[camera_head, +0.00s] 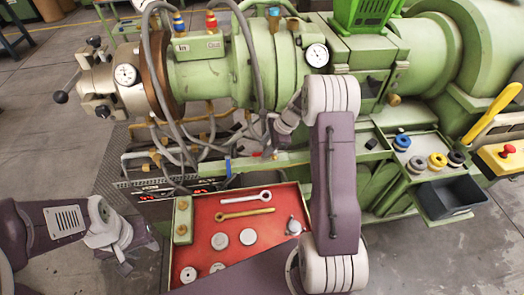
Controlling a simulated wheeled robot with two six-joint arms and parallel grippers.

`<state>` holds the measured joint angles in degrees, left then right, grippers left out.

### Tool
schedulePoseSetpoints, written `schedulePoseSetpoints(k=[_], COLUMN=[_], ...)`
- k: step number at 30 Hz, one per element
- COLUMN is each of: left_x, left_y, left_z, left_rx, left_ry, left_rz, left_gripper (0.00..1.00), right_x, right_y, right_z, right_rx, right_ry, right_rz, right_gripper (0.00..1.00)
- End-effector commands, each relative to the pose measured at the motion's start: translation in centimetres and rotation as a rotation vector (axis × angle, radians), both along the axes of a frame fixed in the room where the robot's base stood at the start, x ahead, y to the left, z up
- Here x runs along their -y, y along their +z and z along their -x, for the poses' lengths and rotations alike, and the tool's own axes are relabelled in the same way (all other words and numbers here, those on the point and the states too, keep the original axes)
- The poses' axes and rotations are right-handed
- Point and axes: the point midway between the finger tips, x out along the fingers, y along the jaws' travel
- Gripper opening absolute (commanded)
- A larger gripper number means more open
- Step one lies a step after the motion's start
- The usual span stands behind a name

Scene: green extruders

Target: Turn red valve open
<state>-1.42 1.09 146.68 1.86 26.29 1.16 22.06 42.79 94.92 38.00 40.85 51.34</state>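A small red part (257,154), possibly the red valve, shows low on the green extruder (205,75) among pipes; its handle position is too small to tell. Red-topped fittings (211,21) also stand on top of the machine. My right gripper (268,142) is beside the small red part, at the end of the arm crossing the middle; contact and finger opening cannot be made out. My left gripper (124,262) hangs low at the left over the floor, away from the machine, with nothing visible in it; its finger opening is unclear.
A red tray (275,223) with wrenches and discs lies in front of the machine. Grey hoses (160,85) and pipes crowd its left side. At the right are a dark bin (450,197), coloured rings and a yellow box (500,158). Floor at the left is free.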

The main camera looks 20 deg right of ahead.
Motion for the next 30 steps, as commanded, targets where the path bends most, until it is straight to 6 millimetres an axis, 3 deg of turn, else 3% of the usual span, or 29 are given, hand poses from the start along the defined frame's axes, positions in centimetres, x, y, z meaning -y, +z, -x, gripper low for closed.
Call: schedulePoseSetpoints(k=[6,14,18,19,30], left_x=[0.0,0.0,0.0,0.0,0.0], left_y=[-0.2,-0.2,-0.2,-0.2,-0.2], left_z=[0.0,0.0,0.0,0.0,0.0], left_rx=[0.0,0.0,0.0,0.0,0.0], left_ry=[0.0,0.0,0.0,0.0,0.0], left_rz=[0.0,0.0,0.0,0.0,0.0], left_gripper=[0.36,0.36,0.36,0.36,0.36], right_x=[-0.9,-1.0,-1.0,-1.0,-1.0], right_y=[-2.5,-2.7,-2.7,-2.7,-2.7], right_z=[-0.8,-0.8,-0.8,-0.8,-0.8], right_rx=[0.0,0.001,0.001,0.001,0.001], right_ry=[0.001,0.0,0.0,0.0,0.0], right_rz=[0.0,0.0,0.0,0.0,0.0], right_gripper=[0.37,0.37,0.04,0.0,0.0])
